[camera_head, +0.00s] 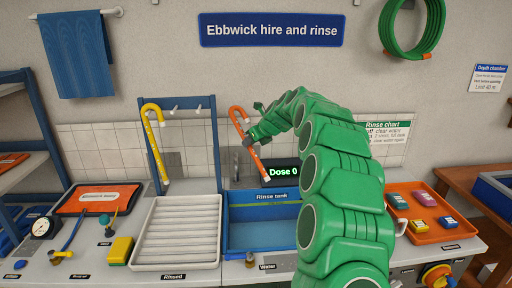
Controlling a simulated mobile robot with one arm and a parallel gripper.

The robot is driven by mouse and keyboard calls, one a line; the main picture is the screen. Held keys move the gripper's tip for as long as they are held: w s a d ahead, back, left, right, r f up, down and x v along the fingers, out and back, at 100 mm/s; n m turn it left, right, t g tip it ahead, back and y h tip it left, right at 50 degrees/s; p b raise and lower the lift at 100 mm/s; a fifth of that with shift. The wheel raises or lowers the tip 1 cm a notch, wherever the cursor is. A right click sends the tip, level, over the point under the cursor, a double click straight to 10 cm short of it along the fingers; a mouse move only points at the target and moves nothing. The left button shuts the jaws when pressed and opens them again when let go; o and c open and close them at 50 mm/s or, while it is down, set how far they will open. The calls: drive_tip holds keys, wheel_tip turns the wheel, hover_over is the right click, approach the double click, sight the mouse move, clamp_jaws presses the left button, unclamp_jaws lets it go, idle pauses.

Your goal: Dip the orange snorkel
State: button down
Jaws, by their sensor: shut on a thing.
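The orange snorkel (257,162) hangs in the air with its curved end up, tilted slightly. My gripper (247,141) is shut on it partway along the tube, and the fingertips are small in this view. The snorkel's lower end is above and behind the blue rinse tank (250,242), near its back edge. I cannot tell from this view whether it is directly over the tank. The tank carries a "Rinse tank" label. A dark display (283,172) behind it reads "Dose 0".
A yellow snorkel (155,150) hangs on the blue rack (184,104) at left. A white ribbed tray (176,232) labelled "Rinsed" stands left of the tank. An orange tray (433,236) with colored blocks is at right. A yellow sponge (119,250) and gauge (44,227) lie at left.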

sight(242, 136)
drive_tip(key=a+m+t, duration=0.1)
drive_tip(key=a+r+t, duration=0.1)
drive_tip(key=shift+a+r+m+t+h, duration=0.15)
drive_tip(key=shift+r+m+t+h, duration=0.15)
drive_tip(key=shift+m, duration=0.1)
drive_tip(key=shift+s+a+r+m+t, duration=0.25)
drive_tip(key=shift+a+r+m+t, duration=0.1)
drive_tip(key=shift+a+m+t, duration=0.15)
drive_tip(key=s+a+m+t+h, duration=0.5)
drive_tip(key=s+a+t, duration=0.2)
drive_tip(key=s+a, duration=0.95)
drive_tip(key=w+f, duration=0.1)
drive_tip(key=w, duration=1.2)
drive_tip(key=shift+a+f, duration=0.3)
drive_tip(key=shift+a, duration=0.05)
idle(0.8)
